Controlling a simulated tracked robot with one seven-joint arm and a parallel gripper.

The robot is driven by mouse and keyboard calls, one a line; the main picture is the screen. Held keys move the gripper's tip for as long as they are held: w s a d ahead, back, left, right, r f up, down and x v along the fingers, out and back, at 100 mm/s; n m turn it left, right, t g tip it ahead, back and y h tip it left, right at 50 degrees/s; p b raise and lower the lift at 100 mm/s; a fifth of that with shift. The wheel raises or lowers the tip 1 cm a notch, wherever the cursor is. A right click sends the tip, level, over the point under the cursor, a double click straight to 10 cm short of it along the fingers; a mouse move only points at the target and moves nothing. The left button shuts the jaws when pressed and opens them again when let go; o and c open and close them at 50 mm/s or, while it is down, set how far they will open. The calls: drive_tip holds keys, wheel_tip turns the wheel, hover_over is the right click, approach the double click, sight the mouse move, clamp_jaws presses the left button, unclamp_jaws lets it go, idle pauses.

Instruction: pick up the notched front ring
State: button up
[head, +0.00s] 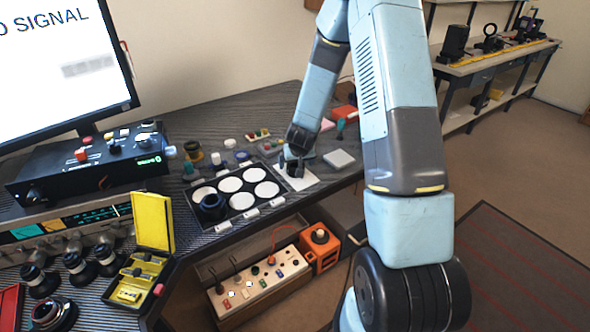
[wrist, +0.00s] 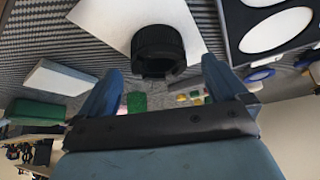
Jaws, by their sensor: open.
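The notched front ring (wrist: 158,45), a black ribbed ring with a gap in its near edge, sits at the edge of a white sheet (wrist: 110,22) in the wrist view. My gripper (wrist: 161,68) is open, with one blue-grey finger on each side of the ring in the picture. The ring lies a little beyond the fingertips, and I see no contact. In the head view my gripper (head: 292,168) is low over the white sheet (head: 302,182); there I cannot tell the ring from the dark gripper.
A tray with white round pads (head: 238,202) stands left of the sheet, with a black lens part (head: 212,208) on it. A pale block (head: 339,158) lies to the right. Small coloured parts lie behind. A yellow case (head: 153,222) stands open at the left.

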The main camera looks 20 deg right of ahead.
sight(296, 165)
drive_tip(key=shift+x, duration=1.55)
drive_tip(key=c, duration=1.2)
drive_tip(key=shift+r, duration=0.15)
